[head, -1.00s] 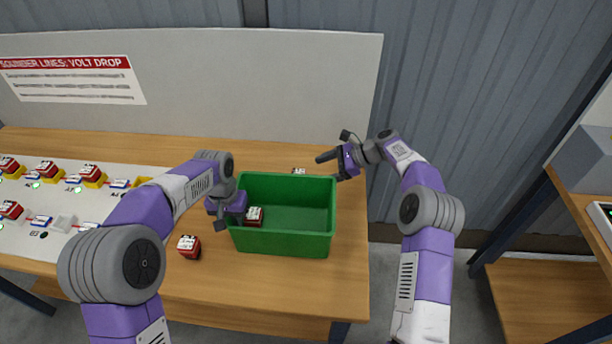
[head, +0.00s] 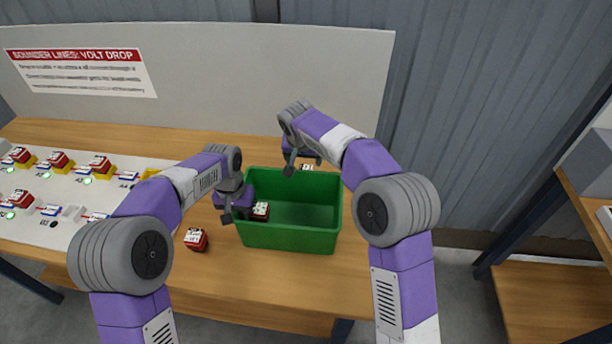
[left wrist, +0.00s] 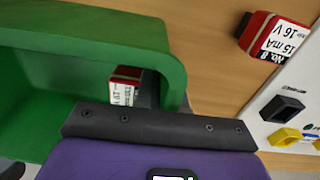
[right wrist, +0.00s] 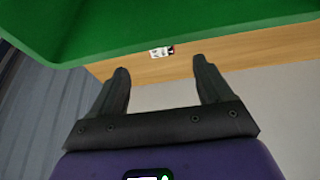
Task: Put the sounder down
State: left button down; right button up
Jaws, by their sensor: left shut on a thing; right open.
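A green bin (head: 290,238) stands on the bench. A small white-topped thing, perhaps another sounder (head: 307,167), is just behind the bin's far wall, mostly hidden. In the right wrist view it (right wrist: 161,51) lies ahead between the fingertips. My right gripper (right wrist: 161,64) is open and empty near that far wall.
Another red sounder (head: 196,239) stands on the bench left of the bin, labelled No. 8 in the left wrist view (left wrist: 272,38). A white board (head: 70,195) with several sounders on yellow bases is at left. An upright grey panel (head: 230,80) stands behind the bench.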

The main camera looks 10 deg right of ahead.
aim_at(306, 170)
jog(key=shift+w+x, duration=0.15)
jog(key=shift+x, duration=2.8)
jog(key=shift+w+x, duration=0.15)
jog(key=shift+x, duration=2.75)
jog(key=shift+d+r, duration=0.1)
jog(key=shift+c, duration=0.2)
jog(key=c, duration=1.2)
